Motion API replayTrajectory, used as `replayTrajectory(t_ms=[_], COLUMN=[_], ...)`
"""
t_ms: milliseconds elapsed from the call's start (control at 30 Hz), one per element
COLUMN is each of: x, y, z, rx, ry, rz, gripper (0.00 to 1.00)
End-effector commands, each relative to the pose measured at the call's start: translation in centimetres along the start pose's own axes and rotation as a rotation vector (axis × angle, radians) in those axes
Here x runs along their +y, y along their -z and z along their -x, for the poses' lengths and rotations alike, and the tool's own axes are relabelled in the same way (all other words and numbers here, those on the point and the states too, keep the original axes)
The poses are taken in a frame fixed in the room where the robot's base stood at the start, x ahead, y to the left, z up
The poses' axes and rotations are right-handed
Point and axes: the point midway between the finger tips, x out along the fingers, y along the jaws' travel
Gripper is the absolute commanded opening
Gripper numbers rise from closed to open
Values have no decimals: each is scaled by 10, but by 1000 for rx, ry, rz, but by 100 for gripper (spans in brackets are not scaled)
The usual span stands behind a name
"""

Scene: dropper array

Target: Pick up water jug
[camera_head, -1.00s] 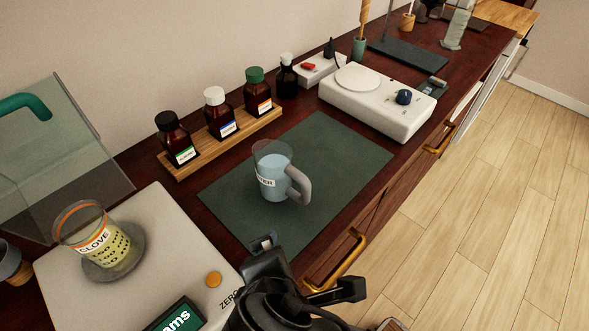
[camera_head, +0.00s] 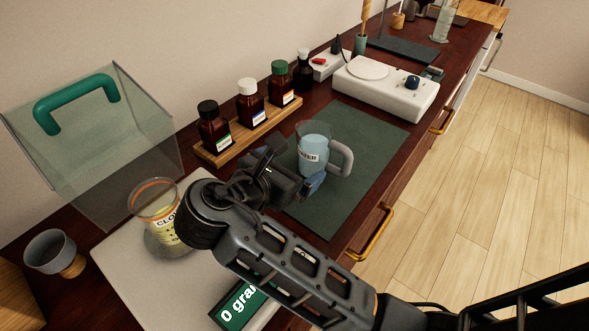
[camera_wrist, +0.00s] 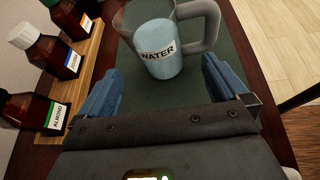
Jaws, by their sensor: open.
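The water jug (camera_head: 314,152) is a clear cup of pale blue water with a white WATER label and a grey handle on its right. It stands upright on the dark green mat (camera_head: 372,122). My gripper (camera_head: 290,172) is at the jug's near left side, low over the mat. In the wrist view the jug (camera_wrist: 162,58) is just beyond and between the open blue fingertips of my gripper (camera_wrist: 160,85). The jaws are open and empty, and the handle is on the right. In the head view my arm hides part of the mat and scale.
A wooden rack (camera_head: 234,143) with several brown bottles stands left of the jug. A white hot plate (camera_head: 384,90) is behind the mat. A scale (camera_head: 128,268) with a CLOVE beaker (camera_head: 158,205) and a clear cover (camera_head: 95,135) are at left. The mat's right side is clear.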

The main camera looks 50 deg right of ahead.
Motion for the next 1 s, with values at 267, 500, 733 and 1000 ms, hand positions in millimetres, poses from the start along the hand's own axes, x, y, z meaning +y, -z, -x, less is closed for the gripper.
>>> replayTrajectory(t_ms=[267, 500, 733, 1000], x=[-2, -2, -2, -3], y=[-8, -10, -12, -12], z=[-26, -50, -81, -90], rx=[-42, -41, -40, -40], ry=[45, 44, 42, 41], rz=[68, 68, 66, 64], gripper=[100, 100, 100, 100])
